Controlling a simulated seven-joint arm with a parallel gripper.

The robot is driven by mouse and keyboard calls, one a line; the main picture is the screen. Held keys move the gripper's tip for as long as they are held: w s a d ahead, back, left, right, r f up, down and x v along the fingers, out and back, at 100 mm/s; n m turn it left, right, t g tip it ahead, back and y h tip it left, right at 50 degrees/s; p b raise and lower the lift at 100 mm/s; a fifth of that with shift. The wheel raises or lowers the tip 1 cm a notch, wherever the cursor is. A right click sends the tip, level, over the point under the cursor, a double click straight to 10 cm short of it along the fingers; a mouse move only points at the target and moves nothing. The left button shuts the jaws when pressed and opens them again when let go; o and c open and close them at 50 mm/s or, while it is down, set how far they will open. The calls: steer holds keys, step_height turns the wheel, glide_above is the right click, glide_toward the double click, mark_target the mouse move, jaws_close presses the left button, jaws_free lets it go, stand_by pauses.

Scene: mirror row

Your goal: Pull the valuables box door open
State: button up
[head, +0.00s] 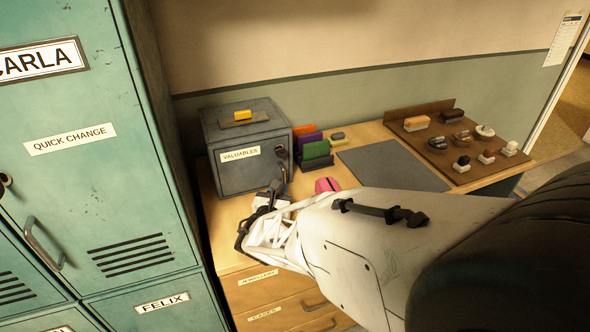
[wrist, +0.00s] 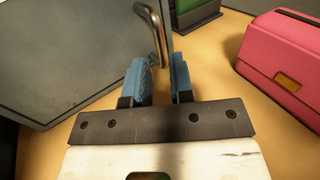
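The valuables box (head: 237,167) is a dark grey box on the desk with a white label reading "VALUABLES" on its front. Its door (head: 235,172) looks shut in the head view and fills the upper left of the wrist view (wrist: 60,50). A metal bar handle (wrist: 152,30) stands near the door's right edge. My gripper (head: 276,192) is low in front of the box. In the wrist view its two blue-padded fingers (wrist: 159,80) are apart, with an empty gap just below the handle's lower end. Whether either finger touches the handle is unclear.
A pink case (wrist: 285,60) lies right of my fingers. Colored folders (head: 310,146) stand right of the box, then a grey mat (head: 392,165) and a brown board (head: 455,141) with several small items. Teal lockers (head: 95,150) stand close on the left.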

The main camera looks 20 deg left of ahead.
mark_target(283, 180)
steer(key=shift+w+a, duration=0.25)
steer(key=shift+w, duration=1.05)
steer(key=shift+w+a, duration=0.25)
steer(key=shift+w, duration=1.05)
jaws_close()
